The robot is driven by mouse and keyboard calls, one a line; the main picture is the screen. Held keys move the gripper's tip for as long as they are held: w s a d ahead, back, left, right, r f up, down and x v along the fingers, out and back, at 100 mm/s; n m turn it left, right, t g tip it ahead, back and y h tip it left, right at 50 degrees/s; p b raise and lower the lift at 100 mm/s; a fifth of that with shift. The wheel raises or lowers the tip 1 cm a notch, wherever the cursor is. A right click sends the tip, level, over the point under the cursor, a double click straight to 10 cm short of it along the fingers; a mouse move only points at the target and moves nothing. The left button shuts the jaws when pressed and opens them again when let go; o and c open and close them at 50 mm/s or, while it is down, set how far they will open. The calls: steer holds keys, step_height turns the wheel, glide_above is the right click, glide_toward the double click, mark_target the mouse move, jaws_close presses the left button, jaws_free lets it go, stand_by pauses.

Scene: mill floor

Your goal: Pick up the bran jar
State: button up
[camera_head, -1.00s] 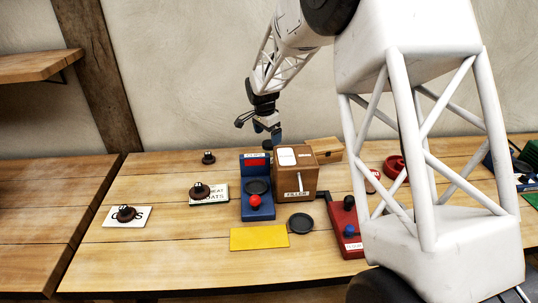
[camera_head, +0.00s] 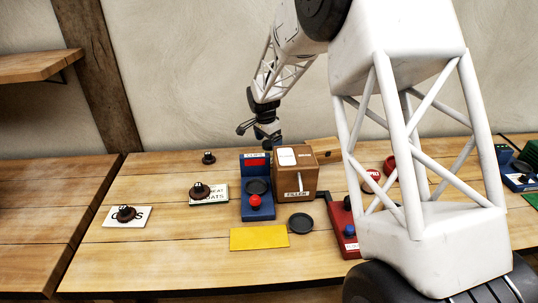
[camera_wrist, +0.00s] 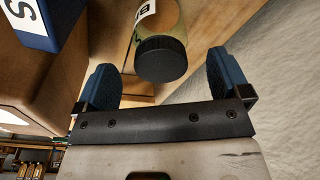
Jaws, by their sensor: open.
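In the wrist view a jar (camera_wrist: 162,22) with a dark ribbed lid (camera_wrist: 161,58) and a white label starting with "B" lies ahead of my gripper. My gripper (camera_wrist: 160,76) is open, with one blue finger on each side of the lid and visible space at both sides. I cannot tell how deep the jar sits between the fingers. In the head view my gripper (camera_head: 259,130) is above the back of the table, behind the blue scale (camera_head: 257,205) and the wooden filler box (camera_head: 294,178). These hide most of that spot; a dark round top (camera_head: 267,146) shows there.
Dark-lidded jars stand to the left: one on the oats card (camera_head: 201,190), one on another card (camera_head: 126,214), one at the back (camera_head: 208,157). A yellow mat (camera_head: 259,238) and dark dish (camera_head: 300,222) lie in front. The wall is close behind my gripper.

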steer(key=shift+w+d+f, duration=0.1)
steer(key=shift+f, duration=1.05)
steer(key=shift+w+d+f, duration=0.1)
steer(key=shift+f, duration=1.05)
steer(key=c, duration=1.2)
steer(key=shift+r, duration=0.1)
steer(key=shift+r, duration=4.95)
